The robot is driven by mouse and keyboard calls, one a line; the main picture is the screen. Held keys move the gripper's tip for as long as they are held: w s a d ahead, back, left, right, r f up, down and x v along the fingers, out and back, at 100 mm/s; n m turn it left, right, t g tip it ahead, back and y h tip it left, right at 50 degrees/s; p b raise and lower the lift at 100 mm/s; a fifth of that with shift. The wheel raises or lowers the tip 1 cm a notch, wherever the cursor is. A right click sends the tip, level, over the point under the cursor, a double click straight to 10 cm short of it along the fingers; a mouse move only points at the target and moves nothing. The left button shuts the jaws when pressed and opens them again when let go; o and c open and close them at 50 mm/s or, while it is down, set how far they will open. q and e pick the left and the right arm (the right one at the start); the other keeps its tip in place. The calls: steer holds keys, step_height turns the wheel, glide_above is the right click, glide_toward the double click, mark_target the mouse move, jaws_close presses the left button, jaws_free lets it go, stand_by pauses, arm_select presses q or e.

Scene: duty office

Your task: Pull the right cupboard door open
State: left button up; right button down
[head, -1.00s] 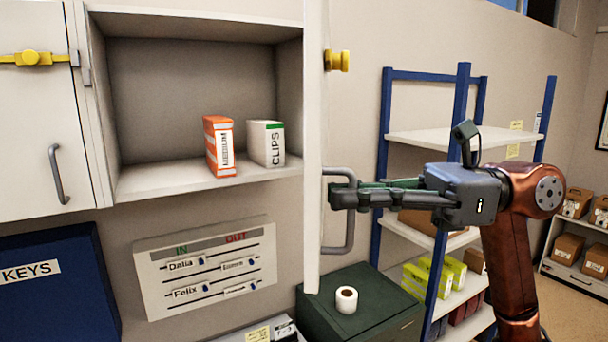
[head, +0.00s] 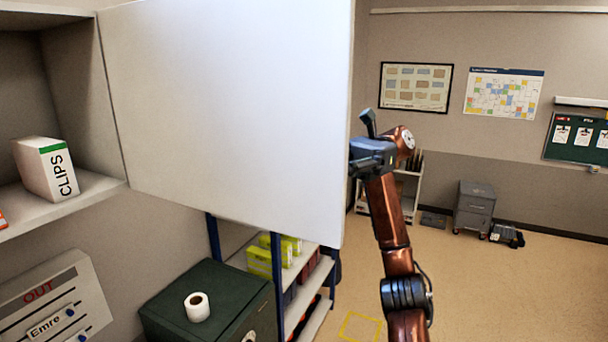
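The right cupboard door (head: 225,105) stands wide open, swung out to the right of the cupboard (head: 75,85). Its plain white inner face is toward me. My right arm reaches up beyond the door's free edge. The white clips box (head: 45,168) with a green stripe stands inside the cupboard, with a bit of an orange box (head: 2,220) at the left edge. My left gripper is not in view.
A dark green cabinet (head: 205,275) with a white roll (head: 197,306) on top stands below the door. A blue-framed shelf (head: 290,265) stands behind it. An in/out board (head: 55,300) hangs at lower left. The floor on the right is largely clear.

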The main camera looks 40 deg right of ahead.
mark_target(329, 116)
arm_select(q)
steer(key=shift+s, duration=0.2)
arm_select(e)
steer(key=shift+w+d+f, duration=0.1)
steer(key=shift+w+d, duration=0.05)
steer(key=shift+d, duration=0.05)
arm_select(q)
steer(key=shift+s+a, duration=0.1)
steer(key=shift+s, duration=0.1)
arm_select(e)
steer(key=c, duration=2.1)
jaws_free()
steer(key=shift+d, duration=0.15)
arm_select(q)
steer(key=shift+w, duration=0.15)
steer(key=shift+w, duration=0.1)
arm_select(e)
steer(key=shift+r, duration=5.05)
